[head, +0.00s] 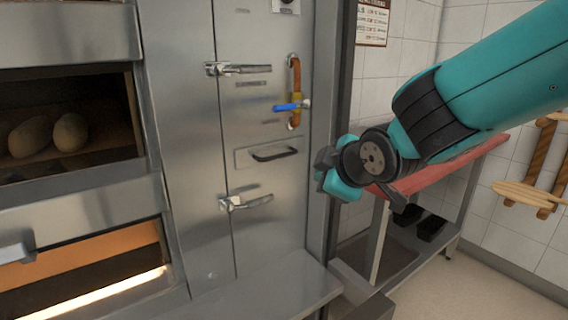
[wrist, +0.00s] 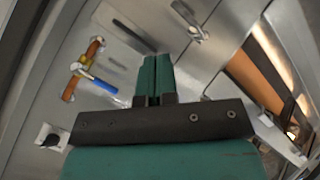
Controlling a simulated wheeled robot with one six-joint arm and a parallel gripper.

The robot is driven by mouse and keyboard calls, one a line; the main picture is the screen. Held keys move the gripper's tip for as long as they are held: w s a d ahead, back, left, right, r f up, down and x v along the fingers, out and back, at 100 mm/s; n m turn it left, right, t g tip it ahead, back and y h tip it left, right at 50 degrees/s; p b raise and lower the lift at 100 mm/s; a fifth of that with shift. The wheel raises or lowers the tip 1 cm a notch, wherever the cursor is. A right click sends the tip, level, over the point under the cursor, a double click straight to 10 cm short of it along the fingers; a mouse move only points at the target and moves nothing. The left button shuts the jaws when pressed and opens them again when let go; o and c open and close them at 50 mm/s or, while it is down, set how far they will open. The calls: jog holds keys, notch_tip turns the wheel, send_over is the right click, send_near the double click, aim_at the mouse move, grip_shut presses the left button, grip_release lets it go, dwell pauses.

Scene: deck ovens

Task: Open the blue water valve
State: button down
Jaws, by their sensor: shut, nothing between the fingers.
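The blue water valve handle (head: 287,107) sits on a copper pipe (head: 296,75) with a brass body, on the steel panel right of the ovens. The handle lies crosswise to the pipe and points left in the head view. In the wrist view the blue handle (wrist: 98,84) shows left of my fingers, beside the brass body (wrist: 84,61). My gripper (wrist: 157,75) is shut and empty, with its teal fingers together, apart from the valve. In the head view my wrist is right of and below the valve, and the fingertips are hard to make out.
Two latch handles (head: 238,69) (head: 246,202) and a dark pull handle (head: 273,153) stick out from the panel. An open oven deck with loaves (head: 70,132) is at left. A red-topped table (head: 450,165) stands at right. A steel ledge (head: 270,290) juts out below.

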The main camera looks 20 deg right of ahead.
aim_at(290, 106)
jog(key=w+d+f+n+t+h+b, duration=0.3)
jog(key=w+d+n+t+b, duration=0.1)
jog(key=w+n+t+b, duration=0.25)
jog(key=a+n+t+y+b, duration=0.1)
jog(key=n+t+y+b, duration=0.1)
jog(key=n, duration=0.5)
jog(key=a+n+t+y+b, duration=0.2)
jog(key=n+y+b, duration=0.2)
jog(key=n, duration=0.3)
jog(key=a+n+t+y+b, duration=0.1)
jog(key=n+t+y+b, duration=0.1)
jog(key=n, duration=0.5)
jog(key=shift+w+a+f+y+b, duration=0.15)
jog(key=shift+a+y+b, duration=0.25)
jog(key=shift+y+b, duration=0.45)
jog(key=s+r+p+x, duration=0.1)
jog(key=r+p+x, duration=0.1)
jog(key=p+x, duration=1.1)
jog(key=shift+s+d+p, duration=0.2)
jog(key=shift+d+p, duration=0.15)
jog(key=shift+p, duration=0.55)
jog(key=shift+a+r, duration=0.1)
jog(key=shift+a, duration=0.05)
